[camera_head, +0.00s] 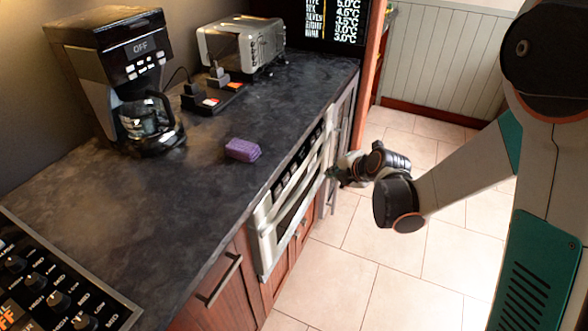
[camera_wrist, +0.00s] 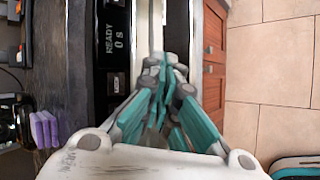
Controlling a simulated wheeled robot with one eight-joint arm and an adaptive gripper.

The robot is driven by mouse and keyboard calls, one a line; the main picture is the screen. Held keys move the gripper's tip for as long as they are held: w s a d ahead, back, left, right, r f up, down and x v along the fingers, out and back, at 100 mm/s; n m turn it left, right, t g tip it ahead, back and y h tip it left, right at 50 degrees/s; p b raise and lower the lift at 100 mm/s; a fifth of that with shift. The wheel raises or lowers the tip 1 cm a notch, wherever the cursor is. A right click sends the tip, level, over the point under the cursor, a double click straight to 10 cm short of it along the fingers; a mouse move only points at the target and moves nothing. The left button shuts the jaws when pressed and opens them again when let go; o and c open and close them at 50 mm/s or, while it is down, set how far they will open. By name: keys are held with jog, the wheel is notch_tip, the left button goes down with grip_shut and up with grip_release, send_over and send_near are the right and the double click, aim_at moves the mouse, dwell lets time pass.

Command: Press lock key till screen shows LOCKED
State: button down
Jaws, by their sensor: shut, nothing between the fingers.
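The microwave drawer (camera_head: 290,195) is built into the counter front, with a steel face and a dark control strip. In the wrist view, which is turned sideways, its screen (camera_wrist: 119,40) reads READY and 0 s. A dark button with a small light mark (camera_wrist: 116,83) is below the screen in that picture; I cannot tell which key is the lock key. My gripper (camera_head: 334,175) is shut and empty, close to the far end of the drawer front. In the wrist view the closed fingertips (camera_wrist: 165,62) are to the right of the control strip; contact cannot be judged.
A purple sponge (camera_head: 243,150) lies on the dark counter (camera_head: 200,210). A coffee maker (camera_head: 125,75) showing OFF, a toaster (camera_head: 240,45) and a power strip (camera_head: 214,97) stand behind. A panel with knobs (camera_head: 50,290) is at lower left. The tiled floor (camera_head: 350,275) is clear.

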send_near(298, 168)
jog(key=shift+w+a+f, duration=0.15)
jog(key=shift+w+f, duration=1)
jog(key=shift+w, duration=0.05)
dwell(0.8)
jog(key=shift+w+a, duration=0.15)
jog(key=shift+a, duration=0.25)
jog(key=shift+w+a+f, duration=0.1)
jog(key=shift+a+f, duration=0.05)
jog(key=shift+a, duration=0.15)
dwell(0.6)
dwell(0.3)
jog(key=shift+s+d, duration=0.25)
jog(key=shift+d, duration=0.45)
jog(key=shift+s+d+r, duration=0.25)
jog(key=shift+s+d, duration=0.05)
jog(key=shift+d, duration=0.45)
jog(key=shift+s+d+r, duration=0.2)
jog(key=shift+s+d, duration=0.05)
jog(key=shift+d, duration=0.55)
jog(key=shift+s+d+r, duration=0.25)
jog(key=shift+s+d, duration=0.05)
jog(key=shift+d, duration=0.45)
